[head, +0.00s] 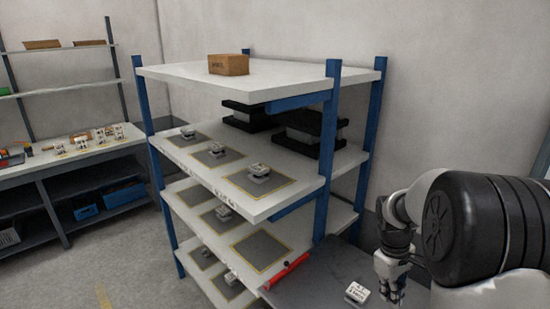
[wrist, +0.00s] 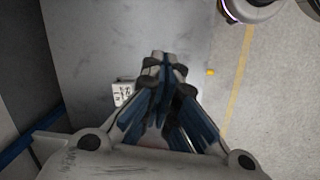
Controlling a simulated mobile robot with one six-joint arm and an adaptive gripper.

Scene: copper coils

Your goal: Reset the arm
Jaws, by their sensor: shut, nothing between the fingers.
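My arm comes in from the right in the head view. My gripper (head: 388,288) points down over the dark grey surface (head: 325,270) at the lower right. In the wrist view my gripper (wrist: 165,62) is shut with its fingertips together and nothing between them. A small white labelled block (head: 357,292) rests on the grey surface just left of my gripper. The block also shows in the wrist view (wrist: 122,93), left of the fingers and partly hidden by them. I cannot tell the exact height of the fingertips above the surface.
A shelf rack with blue posts (head: 324,150) stands left of my arm, holding small white devices on grey mats. A red cylinder (head: 285,272) lies at the grey surface's left side. A cardboard box (head: 228,65) sits on top. Open floor with a yellow line (wrist: 240,85) lies right.

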